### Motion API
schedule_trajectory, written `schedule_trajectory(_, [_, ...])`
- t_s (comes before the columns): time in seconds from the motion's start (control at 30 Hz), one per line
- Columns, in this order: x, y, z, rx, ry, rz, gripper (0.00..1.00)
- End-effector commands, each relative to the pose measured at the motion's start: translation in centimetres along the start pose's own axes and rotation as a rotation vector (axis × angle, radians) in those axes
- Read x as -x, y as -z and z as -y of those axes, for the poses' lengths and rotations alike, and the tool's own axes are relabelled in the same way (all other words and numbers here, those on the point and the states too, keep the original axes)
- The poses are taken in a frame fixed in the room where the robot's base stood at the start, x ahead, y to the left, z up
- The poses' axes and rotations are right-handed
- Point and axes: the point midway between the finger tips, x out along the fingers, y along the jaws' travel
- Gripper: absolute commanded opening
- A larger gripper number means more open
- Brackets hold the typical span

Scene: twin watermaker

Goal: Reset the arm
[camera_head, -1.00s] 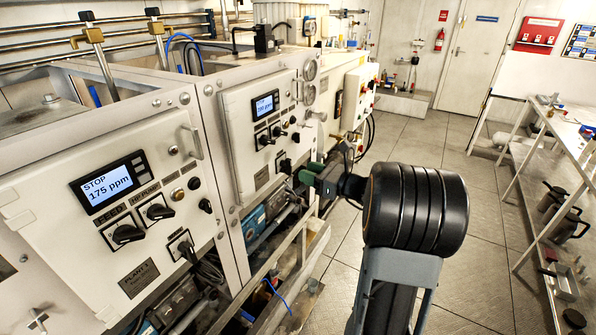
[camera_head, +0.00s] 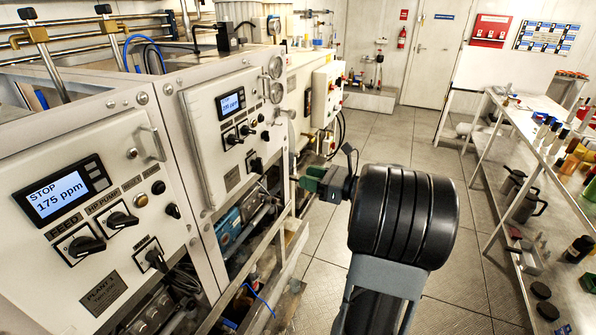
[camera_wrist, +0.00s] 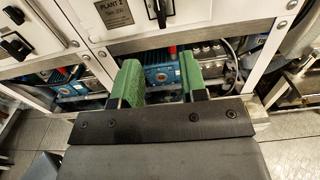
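My gripper (camera_head: 312,182) shows in the head view in front of the second plant's cabinet, partly hidden behind my own arm. In the wrist view its two green fingers (camera_wrist: 160,85) stand apart with nothing between them. Beyond the fingers are a blue pump (camera_wrist: 166,76) and the lower edge of the Plant 2 panel (camera_wrist: 115,12). In the head view my arm is bent, with a large black joint in the middle of the picture. The fingers do not appear to touch anything.
The Plant 1 panel (camera_head: 95,205) at left reads STOP, 175 ppm. The second panel (camera_head: 232,130) stands behind it. A bench (camera_head: 500,130) with bottles and jugs runs along the right. The tiled floor (camera_head: 405,140) between them is clear.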

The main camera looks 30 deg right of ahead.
Motion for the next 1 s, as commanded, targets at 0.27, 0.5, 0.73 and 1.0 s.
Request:
schedule_trajectory(0.27, [0.0,0.0,0.0,0.022,0.002,-0.002,0.39])
schedule_trajectory(0.5, [1.0,6.8,-3.2,0.349,-0.16,-0.352,0.39])
schedule_trajectory(0.73, [2.4,11.6,-12.5,1.06,-0.823,-0.756,0.39])
schedule_trajectory(1.0, [2.9,9.9,-18.2,1.941,-1.499,-0.835,0.39])
